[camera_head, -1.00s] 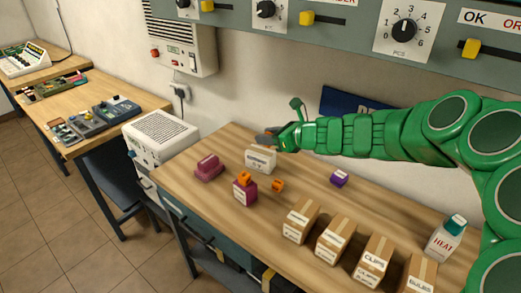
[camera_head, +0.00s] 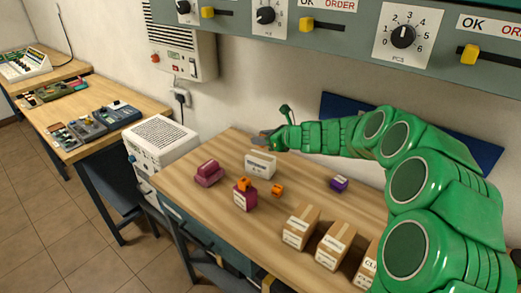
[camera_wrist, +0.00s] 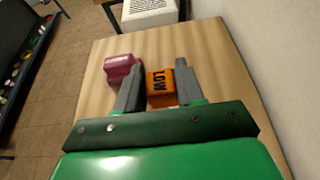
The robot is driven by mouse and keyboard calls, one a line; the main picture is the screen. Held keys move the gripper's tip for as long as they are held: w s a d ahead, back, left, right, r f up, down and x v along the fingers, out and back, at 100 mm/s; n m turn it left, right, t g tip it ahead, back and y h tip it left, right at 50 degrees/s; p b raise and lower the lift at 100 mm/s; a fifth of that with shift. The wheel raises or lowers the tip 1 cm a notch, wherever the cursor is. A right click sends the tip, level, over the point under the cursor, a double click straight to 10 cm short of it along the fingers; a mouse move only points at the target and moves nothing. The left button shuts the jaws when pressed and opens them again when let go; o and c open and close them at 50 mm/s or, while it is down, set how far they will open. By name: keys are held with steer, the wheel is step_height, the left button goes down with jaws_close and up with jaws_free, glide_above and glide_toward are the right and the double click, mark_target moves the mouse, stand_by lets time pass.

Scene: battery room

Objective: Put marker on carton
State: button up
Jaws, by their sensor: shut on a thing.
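My gripper (camera_head: 266,139) is above the back of the workbench, just over a white carton (camera_head: 260,164) with dark print. In the wrist view my gripper (camera_wrist: 159,66) is shut on an orange marker (camera_wrist: 160,85) reading "LOW", held between the two grey fingers. In the head view the held marker cannot be made out. I cannot tell whether it touches the white carton, which does not show in the wrist view. A magenta carton (camera_head: 208,173) stands to the left; it also shows in the wrist view (camera_wrist: 121,66).
Another magenta carton (camera_head: 244,198) has an orange piece (camera_head: 243,184) on top. A loose orange piece (camera_head: 277,190) and a purple piece (camera_head: 339,183) lie on the workbench (camera_head: 225,152). Brown cartons (camera_head: 300,227) line its front edge. A white machine (camera_head: 160,142) stands beyond its left end.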

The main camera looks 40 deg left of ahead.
glide_above(262, 157)
steer(key=shift+s+a+f, duration=0.1)
steer(key=shift+a+f, duration=0.1)
steer(key=shift+f, duration=0.9)
steer(key=shift+a+f, duration=0.15)
steer(key=shift+f, duration=2.5)
steer(key=o, duration=1)
steer(key=shift+f, duration=0.1)
steer(key=shift+d+r, duration=0.3)
steer(key=shift+d, duration=0.05)
steer(key=shift+v, duration=5.65)
